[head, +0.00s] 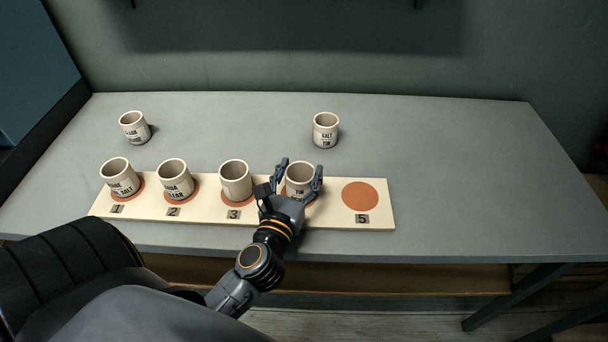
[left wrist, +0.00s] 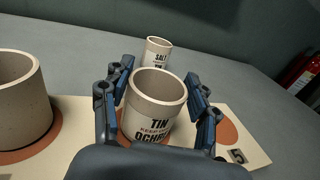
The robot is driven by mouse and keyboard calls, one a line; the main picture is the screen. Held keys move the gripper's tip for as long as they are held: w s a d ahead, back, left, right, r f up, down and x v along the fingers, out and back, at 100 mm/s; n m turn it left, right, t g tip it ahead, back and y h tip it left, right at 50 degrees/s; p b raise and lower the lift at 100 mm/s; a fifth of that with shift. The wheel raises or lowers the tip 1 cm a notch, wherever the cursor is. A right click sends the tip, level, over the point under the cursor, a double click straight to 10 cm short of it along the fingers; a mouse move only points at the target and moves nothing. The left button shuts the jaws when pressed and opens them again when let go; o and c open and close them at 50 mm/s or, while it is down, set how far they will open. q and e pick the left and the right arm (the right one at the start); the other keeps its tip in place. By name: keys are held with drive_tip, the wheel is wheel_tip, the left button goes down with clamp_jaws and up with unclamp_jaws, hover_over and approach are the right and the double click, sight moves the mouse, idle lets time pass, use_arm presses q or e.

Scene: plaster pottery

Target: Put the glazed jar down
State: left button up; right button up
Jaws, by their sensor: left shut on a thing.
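A cream jar (head: 299,180) marked "TIN" stands over the fourth orange spot of a pale board (head: 333,218). In the left wrist view the same jar (left wrist: 156,107) reads "TIN" and "OCHRE" and looks upright. My left gripper (head: 299,178) is shut on it, one finger on each side. In the left wrist view the fingers of my left gripper (left wrist: 160,100) press near its walls. The jar's base is partly hidden by my gripper, so I cannot tell whether it touches the board. My right gripper is not in view.
Jars stand on spots 1 (head: 120,180), 2 (head: 174,181) and 3 (head: 235,182). Spot 5 (head: 360,196) is bare. Behind the board stand a jar (head: 134,127) at the left and a "SALT" jar (head: 326,131). The grey table (head: 460,170) is clear at the right.

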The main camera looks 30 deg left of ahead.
use_arm(q)
drive_tip(key=shift+s+a, duration=0.1)
drive_tip(key=shift+a, duration=0.1)
drive_tip(key=o, duration=1.1)
drive_tip(key=shift+f, duration=0.15)
drive_tip(key=shift+o, duration=0.8)
drive_tip(key=shift+d, duration=0.1)
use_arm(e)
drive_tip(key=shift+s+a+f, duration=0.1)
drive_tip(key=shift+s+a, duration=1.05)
